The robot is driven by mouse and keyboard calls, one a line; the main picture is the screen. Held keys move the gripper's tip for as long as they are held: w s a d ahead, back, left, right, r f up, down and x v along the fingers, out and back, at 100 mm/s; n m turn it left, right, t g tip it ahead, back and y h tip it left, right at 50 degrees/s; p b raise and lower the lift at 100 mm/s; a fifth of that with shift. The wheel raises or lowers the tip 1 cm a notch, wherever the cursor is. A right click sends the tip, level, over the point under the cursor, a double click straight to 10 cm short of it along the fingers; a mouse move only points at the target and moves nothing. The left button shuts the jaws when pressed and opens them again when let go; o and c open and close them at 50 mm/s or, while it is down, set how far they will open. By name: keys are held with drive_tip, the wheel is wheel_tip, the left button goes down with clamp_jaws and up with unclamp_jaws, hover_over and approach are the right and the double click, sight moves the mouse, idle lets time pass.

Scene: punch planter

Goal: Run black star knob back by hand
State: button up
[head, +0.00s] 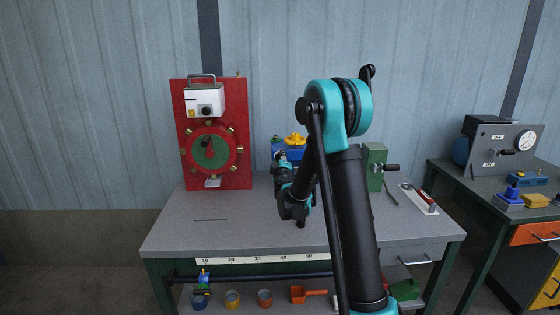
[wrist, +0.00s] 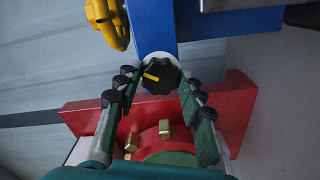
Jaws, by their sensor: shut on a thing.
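The black star knob (wrist: 160,74) with a yellow mark sits at the end of a blue block (wrist: 152,28) in the wrist view. My gripper (wrist: 159,82) has its two padded fingers on either side of the knob and is shut on it. In the head view my gripper (head: 282,160) is at the front of the blue device (head: 277,146), and the knob is hidden there behind my arm.
A red panel (head: 239,172) with a green disc (head: 209,151) stands left on the grey bench (head: 190,231). A green block with a crank (head: 375,165) stands right.

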drive_tip(key=shift+d+n, duration=0.1)
drive_tip(key=shift+n, duration=17)
drive_tip(key=o, duration=1.2)
drive_tip(key=shift+c, duration=0.2)
